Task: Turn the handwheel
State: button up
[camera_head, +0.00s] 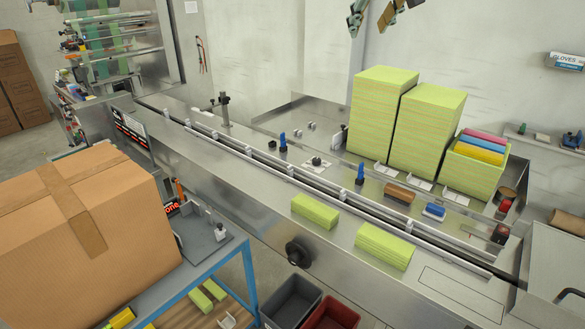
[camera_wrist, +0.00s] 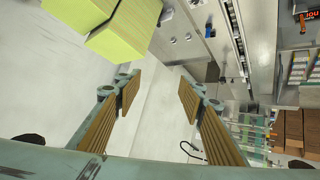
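The handwheel (camera_head: 298,252), small, dark and round, is on the front side of the long steel machine (camera_head: 225,175), below its top edge. My gripper (camera_head: 371,20) shows only in part at the top edge of the head view, high above the back of the machine and far from the handwheel. In the wrist view my gripper (camera_wrist: 159,94) is open, its two ribbed brown finger pads wide apart with nothing between them. I cannot make out the handwheel in the wrist view.
Tall yellow-green stacks (camera_head: 380,110) stand at the back right of the machine. Two smaller green stacks (camera_head: 384,247) lie on its front ledge. A big cardboard box (camera_head: 90,235) stands at left on a blue-framed table. Grey (camera_head: 291,301) and red (camera_head: 331,314) bins sit below the handwheel.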

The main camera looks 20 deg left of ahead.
jog(key=w+a+f, duration=0.1)
jog(key=w+a, duration=0.1)
jog(key=n+g+h, duration=0.7)
jog(key=n+h, duration=0.2)
send_over(292, 261)
jog(key=d, duration=0.3)
notch_tip(292, 261, down, 52)
jog(key=s+f+n+t+h, duration=0.3)
jog(key=s+f+n+h, duration=0.15)
jog(key=f, duration=0.45)
jog(key=s+a+f+n+t+y+b, duration=0.1)
jog(key=s+a+f+n+t+y, duration=0.2)
jog(key=s+a+f+n+t, duration=0.5)
jog(key=s+f+n+t, duration=0.1)
jog(key=n+t, duration=0.1)
jog(key=n, duration=0.1)
jog(key=shift+s+a+f+t, duration=0.15)
jog(key=shift+a+t, duration=0.15)
jog(key=shift+a, duration=0.1)
jog(key=shift+y, duration=0.25)
jog(key=shift+x, duration=6.9)
